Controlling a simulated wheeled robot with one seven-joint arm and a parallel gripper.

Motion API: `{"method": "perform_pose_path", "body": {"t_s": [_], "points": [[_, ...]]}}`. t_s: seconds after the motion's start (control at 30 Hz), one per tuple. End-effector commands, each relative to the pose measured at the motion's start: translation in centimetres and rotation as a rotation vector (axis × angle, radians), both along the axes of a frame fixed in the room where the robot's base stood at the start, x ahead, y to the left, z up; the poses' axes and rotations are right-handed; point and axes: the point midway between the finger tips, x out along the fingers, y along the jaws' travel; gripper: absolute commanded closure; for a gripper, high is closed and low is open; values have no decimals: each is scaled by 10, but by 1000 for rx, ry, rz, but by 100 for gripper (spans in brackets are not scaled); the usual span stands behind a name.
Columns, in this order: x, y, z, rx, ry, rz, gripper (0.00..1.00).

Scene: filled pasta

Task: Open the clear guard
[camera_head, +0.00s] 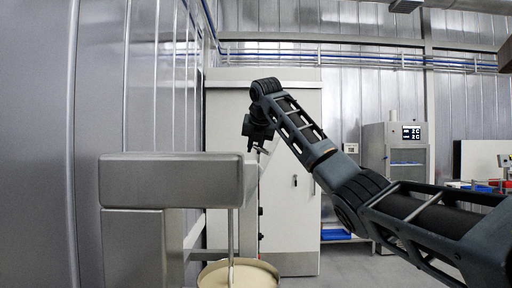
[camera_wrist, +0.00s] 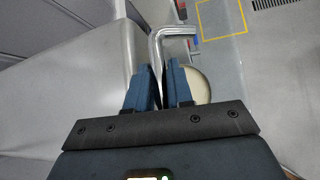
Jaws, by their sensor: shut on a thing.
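A pale metal bent handle (camera_wrist: 168,36) runs down between the blue fingers of my gripper (camera_wrist: 160,84) in the wrist view. The fingers are shut on it. In the head view my gripper (camera_head: 257,135) reaches down just beyond the right end of the grey machine head (camera_head: 170,180); its fingertips are too small to make out there. I cannot clearly make out the clear guard itself in either view, so I cannot tell how far it stands open.
A cream round bowl (camera_head: 240,276) stands below the machine head, with a thin metal rod (camera_head: 231,240) coming down into it. A white cabinet (camera_head: 296,200) stands behind my arm. A grey unit with a display (camera_head: 397,150) is at the right. Grey floor lies between.

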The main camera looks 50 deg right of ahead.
Motion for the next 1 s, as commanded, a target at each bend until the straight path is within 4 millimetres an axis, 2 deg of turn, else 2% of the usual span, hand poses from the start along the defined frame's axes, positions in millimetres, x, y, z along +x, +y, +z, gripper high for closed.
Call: {"method": "perform_pose_path", "body": {"t_s": [0.03,0.23,0.57,1.0], "points": [[1,1,-7,8,10,2,77],[0,1,-4,5,6,1,59],[-3,3,1,2,2,1,59],[-36,33,44,3,3,1,59]]}}
